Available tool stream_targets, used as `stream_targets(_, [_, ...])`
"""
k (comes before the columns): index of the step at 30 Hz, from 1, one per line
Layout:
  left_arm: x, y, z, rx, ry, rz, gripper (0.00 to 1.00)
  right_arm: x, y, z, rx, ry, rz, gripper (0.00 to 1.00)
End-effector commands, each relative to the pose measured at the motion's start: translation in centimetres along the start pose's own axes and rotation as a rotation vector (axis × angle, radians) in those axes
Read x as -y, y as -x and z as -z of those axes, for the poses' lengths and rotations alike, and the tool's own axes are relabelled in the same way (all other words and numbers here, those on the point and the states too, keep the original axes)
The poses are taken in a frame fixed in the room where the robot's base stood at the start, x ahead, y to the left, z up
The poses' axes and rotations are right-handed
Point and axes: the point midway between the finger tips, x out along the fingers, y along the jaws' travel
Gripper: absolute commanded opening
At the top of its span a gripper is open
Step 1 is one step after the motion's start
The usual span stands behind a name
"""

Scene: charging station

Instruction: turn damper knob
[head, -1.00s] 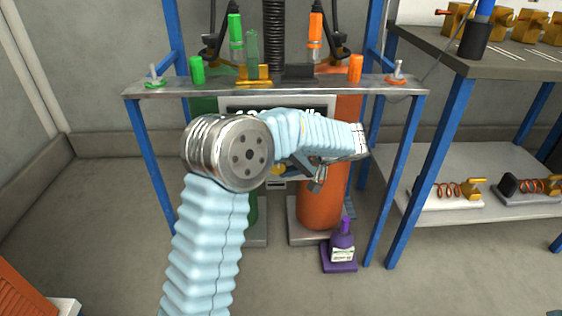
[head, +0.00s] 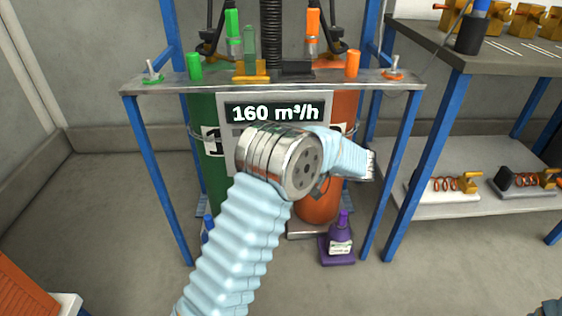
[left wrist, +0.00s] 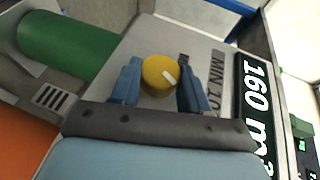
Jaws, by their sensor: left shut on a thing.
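The yellow damper knob (left wrist: 160,74) with a white pointer line sits on a grey panel (left wrist: 200,52) in the left wrist view. Its pointer faces right and slightly down, toward the partly hidden "MIN" lettering. My left gripper (left wrist: 159,66) has its blue fingers on either side of the knob and is shut on it. In the head view my own arm hides the knob and most of the gripper. The panel's display (head: 275,112) reads 160 m³/h; it also shows in the left wrist view (left wrist: 255,112). My right gripper is not in view.
A green cylinder (head: 204,150) and an orange cylinder (head: 318,207) stand behind the blue-legged metal frame (head: 150,92). A purple bottle (head: 341,240) stands on the floor. A workbench (head: 470,58) with a lower shelf is at the right.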

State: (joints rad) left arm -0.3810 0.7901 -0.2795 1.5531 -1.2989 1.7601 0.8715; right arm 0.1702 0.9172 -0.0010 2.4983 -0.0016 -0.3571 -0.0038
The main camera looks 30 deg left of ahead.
Motion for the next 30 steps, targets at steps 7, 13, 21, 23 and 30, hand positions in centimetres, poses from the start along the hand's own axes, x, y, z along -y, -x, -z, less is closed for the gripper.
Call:
stream_targets(7, [0.0,0.0,0.0,-0.002,-0.001,-0.001,0.15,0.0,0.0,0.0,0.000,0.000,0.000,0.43])
stream_targets(13, [0.0,0.0,0.0,-0.001,0.000,-0.001,0.71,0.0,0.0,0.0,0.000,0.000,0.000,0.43])
stream_targets(21, [0.0,0.1,0.0,-0.001,0.000,-0.001,0.71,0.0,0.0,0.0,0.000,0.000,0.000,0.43])
stream_targets(23, [0.0,0.5,0.0,-0.002,0.000,-0.001,0.71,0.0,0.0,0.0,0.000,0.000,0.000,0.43])
stream_targets(30, [0.0,5.2,0.1,-0.006,0.001,-0.001,0.71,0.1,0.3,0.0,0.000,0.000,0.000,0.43])
